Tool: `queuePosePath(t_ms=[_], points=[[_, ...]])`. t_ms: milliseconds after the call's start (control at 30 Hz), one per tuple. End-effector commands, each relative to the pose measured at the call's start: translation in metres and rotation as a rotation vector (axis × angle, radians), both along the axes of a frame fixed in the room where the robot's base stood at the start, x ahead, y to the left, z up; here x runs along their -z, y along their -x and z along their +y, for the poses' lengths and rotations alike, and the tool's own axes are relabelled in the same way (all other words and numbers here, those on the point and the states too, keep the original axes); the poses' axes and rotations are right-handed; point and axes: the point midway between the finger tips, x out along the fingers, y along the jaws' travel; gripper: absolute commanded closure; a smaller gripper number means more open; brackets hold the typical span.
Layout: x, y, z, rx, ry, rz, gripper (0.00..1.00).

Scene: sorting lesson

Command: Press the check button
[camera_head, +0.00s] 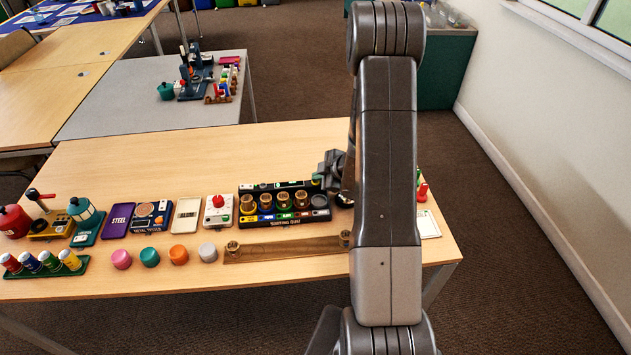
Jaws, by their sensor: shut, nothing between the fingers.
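The black sorting quiz box (285,219) stands on the wooden table near the middle, with several brass cups in a row and coloured squares below them. A dark round part (319,201) sits at its right end; I cannot tell whether this is the check button. A white box with a red domed button (218,201) stands just left of the quiz box. My gripper (319,178) is shut and empty at the quiz box's back right end, partly hidden by my arm. Whether it touches the box cannot be told.
A wooden bar (285,249) lies in front of the quiz box. Pink, teal, orange and grey knobs (179,254) stand left of it. A metal tester (151,215), a purple steel plate (117,221) and a rack of small bottles (45,271) are further left.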

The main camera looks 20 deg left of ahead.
Motion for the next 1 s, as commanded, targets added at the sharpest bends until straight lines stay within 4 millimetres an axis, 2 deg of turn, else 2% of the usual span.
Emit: queuePosePath(t_ms=[433, 800, 1000], points=[[0.002, 0.0, 0.0, -0.001, 0.001, 0.001, 1.0], [-0.015, 0.0, 0.0, 0.0, 0.001, 0.0, 1.0], [-0.015, 0.0, 0.0, -0.001, 0.001, 0.001, 1.0]])
